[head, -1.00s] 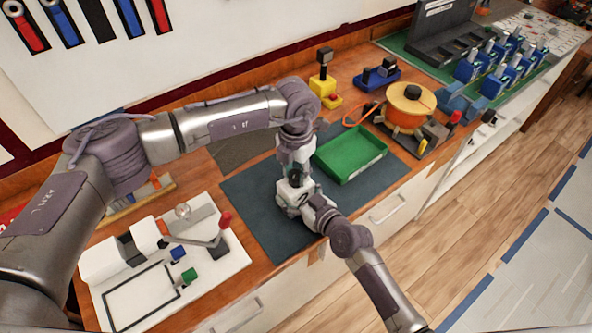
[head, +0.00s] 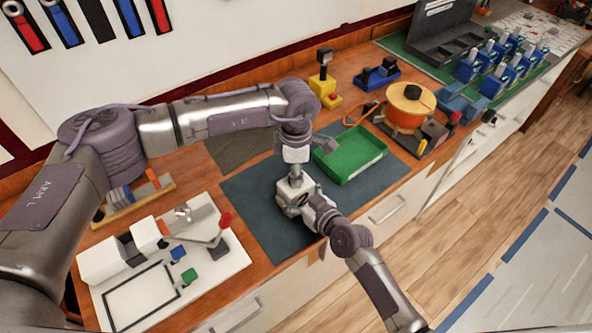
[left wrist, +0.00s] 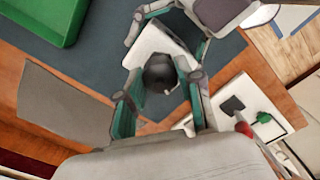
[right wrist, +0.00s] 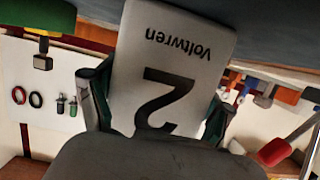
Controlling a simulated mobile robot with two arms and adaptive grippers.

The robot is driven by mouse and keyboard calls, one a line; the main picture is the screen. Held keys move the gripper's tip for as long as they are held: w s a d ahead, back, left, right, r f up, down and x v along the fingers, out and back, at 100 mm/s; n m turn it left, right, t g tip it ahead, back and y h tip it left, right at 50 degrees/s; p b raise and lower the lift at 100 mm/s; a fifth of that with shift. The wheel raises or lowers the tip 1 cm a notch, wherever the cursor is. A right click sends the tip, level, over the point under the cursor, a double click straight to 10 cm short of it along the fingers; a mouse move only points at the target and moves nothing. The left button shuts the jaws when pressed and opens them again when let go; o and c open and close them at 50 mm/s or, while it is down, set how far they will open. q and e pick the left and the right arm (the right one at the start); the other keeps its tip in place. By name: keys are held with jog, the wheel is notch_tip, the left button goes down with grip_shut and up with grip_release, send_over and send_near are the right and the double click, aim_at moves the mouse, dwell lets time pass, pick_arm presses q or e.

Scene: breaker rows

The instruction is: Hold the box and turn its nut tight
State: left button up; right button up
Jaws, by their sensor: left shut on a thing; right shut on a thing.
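The white box (head: 289,203) is over the dark mat. Its face in the right wrist view (right wrist: 170,75) shows a large 2 and the word Voltwren upside down. My right gripper (right wrist: 160,95) is shut on the box, one finger on each side. The dark round nut (left wrist: 160,72) is on the box's white face in the left wrist view. My left gripper (left wrist: 164,82) comes down from above and is shut on the nut, a finger on either side. In the head view my left gripper (head: 296,174) covers most of the nut, so its seating is hidden.
A green tray (head: 350,170) lies right of the box on the mat (head: 245,195). A white fixture board (head: 225,262) with a red-knobbed lever stands at left. An orange round device (head: 408,98) stands beyond the tray. Bare mat lies around the box.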

pick_arm(q)
jog(key=shift+m, duration=1.3)
pick_arm(e)
jog(key=shift+d, duration=0.1)
pick_arm(q)
jog(key=shift+m, duration=0.3)
jog(key=o, duration=1.2)
jog(key=shift+c, duration=0.2)
notch_tip(320, 180, up, 12)
pick_arm(e)
jog(key=o, duration=1.5)
jog(key=shift+c, duration=0.2)
